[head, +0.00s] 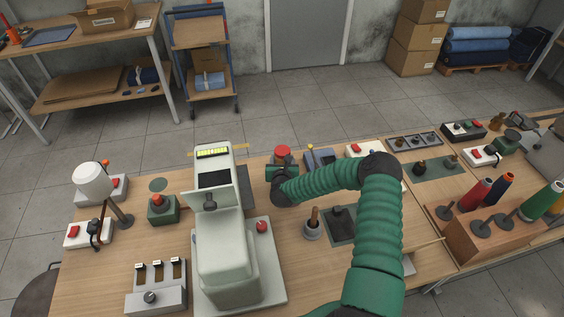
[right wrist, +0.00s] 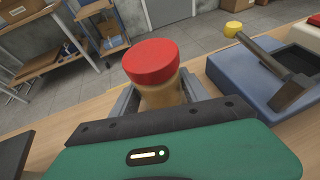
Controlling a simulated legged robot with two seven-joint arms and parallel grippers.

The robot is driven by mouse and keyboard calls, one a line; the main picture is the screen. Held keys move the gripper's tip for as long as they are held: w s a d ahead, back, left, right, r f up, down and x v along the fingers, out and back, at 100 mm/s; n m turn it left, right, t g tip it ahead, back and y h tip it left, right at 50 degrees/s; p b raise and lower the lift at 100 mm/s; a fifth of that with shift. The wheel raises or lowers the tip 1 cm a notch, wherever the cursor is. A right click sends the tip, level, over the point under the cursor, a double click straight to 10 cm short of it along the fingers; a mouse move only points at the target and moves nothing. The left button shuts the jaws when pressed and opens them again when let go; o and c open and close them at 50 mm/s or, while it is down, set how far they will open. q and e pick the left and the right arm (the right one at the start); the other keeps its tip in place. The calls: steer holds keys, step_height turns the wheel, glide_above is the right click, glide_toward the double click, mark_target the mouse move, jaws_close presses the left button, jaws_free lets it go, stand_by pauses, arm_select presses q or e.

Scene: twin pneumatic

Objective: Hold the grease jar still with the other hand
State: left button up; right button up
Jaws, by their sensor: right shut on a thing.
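The grease jar (right wrist: 158,92) has a red lid and a tan body. In the head view its red lid (head: 283,150) shows near the far edge of the workbench, right of the pale machine. My right gripper (right wrist: 163,98) is shut around the jar's body, with grey fingers on both sides below the lid. The jar looks upright. My right gripper also shows in the head view (head: 281,166), where the green hand hides most of the jar. The jar's base is hidden in both views. My left gripper is in neither view.
A pale press-like machine (head: 225,259) stands left of the jar. A blue-grey device (head: 319,160) with a lever stands close on its right. A pot with a handle (head: 313,228) and a dark pad (head: 343,227) lie nearer.

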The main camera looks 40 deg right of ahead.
mark_target(282, 150)
step_height(282, 150, up, 9)
steer(key=shift+r, duration=0.2)
steer(key=o, duration=0.9)
steer(key=shift+w+f, duration=0.1)
jaws_close()
